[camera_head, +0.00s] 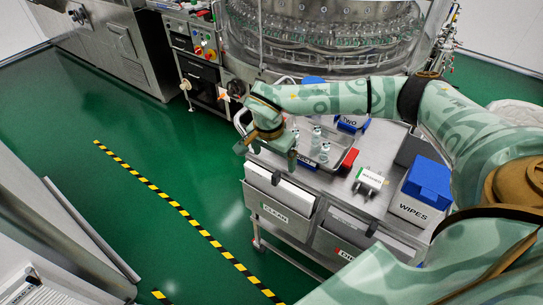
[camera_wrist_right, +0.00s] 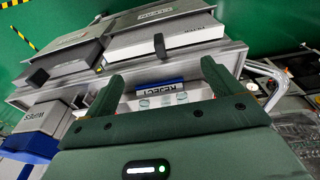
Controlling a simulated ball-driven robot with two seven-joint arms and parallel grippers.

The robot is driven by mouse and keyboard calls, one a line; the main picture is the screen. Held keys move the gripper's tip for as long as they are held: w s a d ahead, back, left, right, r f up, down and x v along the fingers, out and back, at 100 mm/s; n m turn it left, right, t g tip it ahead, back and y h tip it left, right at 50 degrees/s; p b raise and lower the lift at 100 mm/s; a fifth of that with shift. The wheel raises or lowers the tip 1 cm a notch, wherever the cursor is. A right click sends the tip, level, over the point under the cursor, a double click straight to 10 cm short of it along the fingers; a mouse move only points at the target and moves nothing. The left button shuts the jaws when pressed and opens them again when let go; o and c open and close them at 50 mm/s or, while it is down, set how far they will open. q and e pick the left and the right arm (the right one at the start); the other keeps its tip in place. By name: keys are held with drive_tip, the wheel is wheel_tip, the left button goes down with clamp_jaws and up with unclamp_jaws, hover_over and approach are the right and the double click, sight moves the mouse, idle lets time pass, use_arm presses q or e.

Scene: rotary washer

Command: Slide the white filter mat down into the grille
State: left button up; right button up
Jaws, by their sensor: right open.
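A white filter mat (camera_head: 280,187) stands on edge in the grey bin marked CLEAN (camera_head: 287,214), at the left end of the steel cart. Its white top also shows in the wrist view (camera_wrist_right: 168,38). My right gripper (camera_head: 268,157) is open and empty, above the cart top by this bin. In the wrist view its fingers (camera_wrist_right: 162,75) stand wide apart, with no mat between them. A white louvred panel (camera_head: 38,292), perhaps the grille, is cut off at the bottom left of the head view. My left gripper is out of view.
A second bin (camera_head: 340,250) holds a greyish mat. The washer (camera_head: 325,50) stands behind. Green floor (camera_head: 130,215) is clear at left.

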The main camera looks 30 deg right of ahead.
sight(275, 174)
drive_tip(key=f+b, duration=0.6)
drive_tip(key=shift+w+d+f, duration=0.1)
drive_tip(key=shift+d+f, duration=0.25)
drive_tip(key=shift+w+d+f+b, duration=0.1)
drive_tip(key=shift+d+f+b, duration=0.1)
drive_tip(key=shift+f, duration=0.5)
drive_tip(key=shift+w+d+f+b, duration=0.1)
drive_tip(key=shift+f+b, duration=0.1)
drive_tip(key=shift+f, duration=0.45)
clamp_jaws()
drive_tip(key=shift+a, duration=0.1)
idle(0.4)
